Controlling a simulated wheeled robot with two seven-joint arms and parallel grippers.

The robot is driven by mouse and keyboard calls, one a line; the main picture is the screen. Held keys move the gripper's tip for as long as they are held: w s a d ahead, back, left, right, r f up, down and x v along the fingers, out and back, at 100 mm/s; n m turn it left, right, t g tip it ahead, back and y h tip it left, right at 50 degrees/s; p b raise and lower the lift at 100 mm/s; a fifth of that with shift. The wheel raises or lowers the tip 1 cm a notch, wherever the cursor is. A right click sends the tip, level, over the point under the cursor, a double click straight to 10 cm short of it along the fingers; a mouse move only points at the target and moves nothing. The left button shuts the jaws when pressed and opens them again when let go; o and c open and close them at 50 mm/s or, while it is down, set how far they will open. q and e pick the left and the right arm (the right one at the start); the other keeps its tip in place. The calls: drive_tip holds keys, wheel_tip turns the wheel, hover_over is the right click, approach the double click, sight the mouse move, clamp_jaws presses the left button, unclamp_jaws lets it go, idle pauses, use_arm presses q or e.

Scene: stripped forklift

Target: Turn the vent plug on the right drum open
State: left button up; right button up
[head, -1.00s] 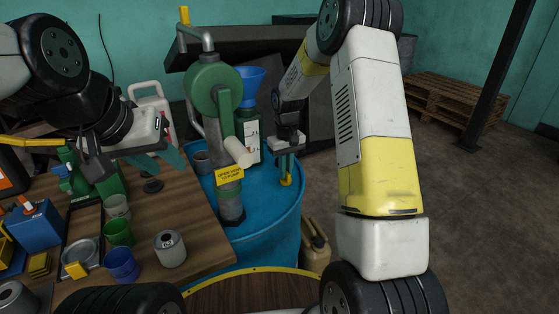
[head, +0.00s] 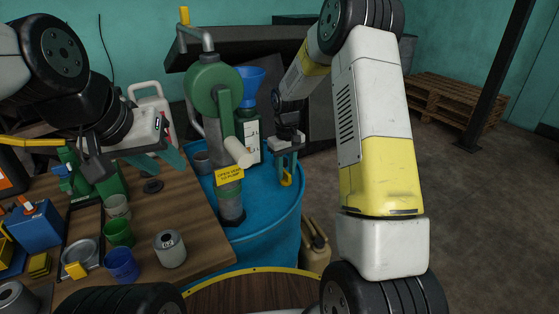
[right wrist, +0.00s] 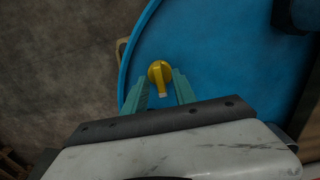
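The yellow vent plug (right wrist: 158,72) sits near the rim of the blue drum's top (head: 262,207). In the head view the plug (head: 287,180) shows just below the fingertips of my right gripper (head: 287,170). In the right wrist view my right gripper (right wrist: 162,86) is open, its two green fingers apart on either side of the plug's handle. No contact between fingers and plug shows. A yellow tag (head: 229,175) hangs at the pump on the drum. My left gripper (head: 165,160) is over the workbench at the left; its fingertips are hard to make out.
A green and grey hand pump (head: 214,92) and a blue funnel (head: 250,80) stand left of my right gripper. The wooden bench (head: 195,215) carries cups and a grey can (head: 170,248). A tan jerrycan (head: 316,245) stands beside the drum.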

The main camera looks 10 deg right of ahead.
sight(286, 172)
drive_tip(key=shift+r, duration=0.1)
wheel_tip(286, 172, up, 7)
drive_tip(key=shift+r, duration=0.3)
idle(0.4)
drive_tip(key=shift+s+r, duration=0.15)
drive_tip(key=shift+r, duration=0.25)
drive_tip(key=s+d+r+m+t+y, duration=0.1)
drive_tip(key=s+d+r+m+t, duration=0.15)
drive_tip(key=s+r, duration=1.1)
drive_tip(key=s+r+m+t+y, duration=0.1)
drive_tip(key=s+r+t, duration=0.2)
drive_tip(key=s, duration=1.2)
drive_tip(key=shift+a+t, duration=0.35)
